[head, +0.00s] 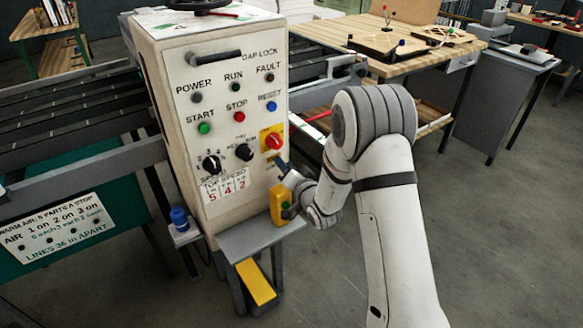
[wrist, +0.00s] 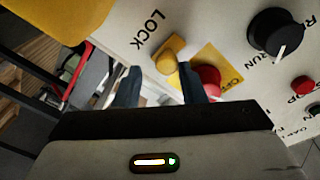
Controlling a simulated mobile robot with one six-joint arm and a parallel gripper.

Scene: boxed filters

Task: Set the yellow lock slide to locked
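The yellow lock slide (wrist: 167,62) shows in the wrist view as a small rounded yellow knob on a yellow plate, near the printed word LOCK. My gripper (wrist: 159,84) is open, its two dark fingertips apart with the knob just beyond and between them. I cannot tell whether they touch it. In the head view my gripper (head: 284,166) is at the right edge of the control cabinet's front, below the red rotary switch (head: 273,141), and largely covers the slide. The red switch also shows in the wrist view (wrist: 207,79), close beside the right finger.
The cabinet (head: 179,130) carries several buttons and black dials; one dial (wrist: 281,33) is at upper right in the wrist view. A yellow box (head: 281,206) sits below my gripper. A grey ledge (head: 250,238) juts out beneath. Open floor lies to the right.

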